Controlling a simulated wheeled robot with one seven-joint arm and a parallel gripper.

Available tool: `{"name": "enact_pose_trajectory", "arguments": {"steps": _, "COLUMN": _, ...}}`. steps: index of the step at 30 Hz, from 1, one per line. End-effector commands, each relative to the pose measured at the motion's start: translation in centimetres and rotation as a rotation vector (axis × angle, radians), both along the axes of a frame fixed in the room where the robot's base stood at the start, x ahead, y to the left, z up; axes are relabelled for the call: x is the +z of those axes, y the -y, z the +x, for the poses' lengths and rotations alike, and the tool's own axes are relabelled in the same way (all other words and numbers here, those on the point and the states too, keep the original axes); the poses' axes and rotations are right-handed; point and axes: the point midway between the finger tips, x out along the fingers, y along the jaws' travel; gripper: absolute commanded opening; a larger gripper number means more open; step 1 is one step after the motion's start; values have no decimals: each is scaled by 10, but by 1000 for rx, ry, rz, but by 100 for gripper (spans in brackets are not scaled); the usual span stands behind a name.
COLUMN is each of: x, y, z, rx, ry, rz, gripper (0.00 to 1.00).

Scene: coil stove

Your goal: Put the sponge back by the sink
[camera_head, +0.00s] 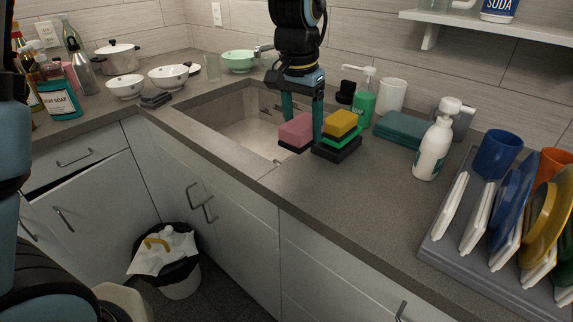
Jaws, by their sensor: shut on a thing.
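My gripper (303,127) points down at the right edge of the sink (235,132). It is shut on a pink sponge (294,131) with a dark underside; one finger is on its right and the other is partly hidden behind it. The sponge is at the sink's right rim; I cannot tell whether it touches the counter. Just right of the right finger, a yellow and green sponge stack (341,124) sits on a black holder (338,151) on the counter.
Behind are a green soap pump (363,106), a white cup (391,96) and folded teal cloths (401,127). A white bottle (433,148) and a dish rack (433,246) stand right. Bowls and bottles stand left. The front counter (340,200) is clear.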

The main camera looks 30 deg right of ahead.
Motion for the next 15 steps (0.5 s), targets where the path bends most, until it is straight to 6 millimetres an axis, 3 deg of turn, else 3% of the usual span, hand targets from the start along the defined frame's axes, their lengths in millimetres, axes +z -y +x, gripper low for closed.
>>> {"name": "enact_pose_trajectory", "arguments": {"steps": 15, "x": -62, "y": 0, "z": 0, "rx": 0, "ry": -2, "rz": 3, "gripper": 0}}
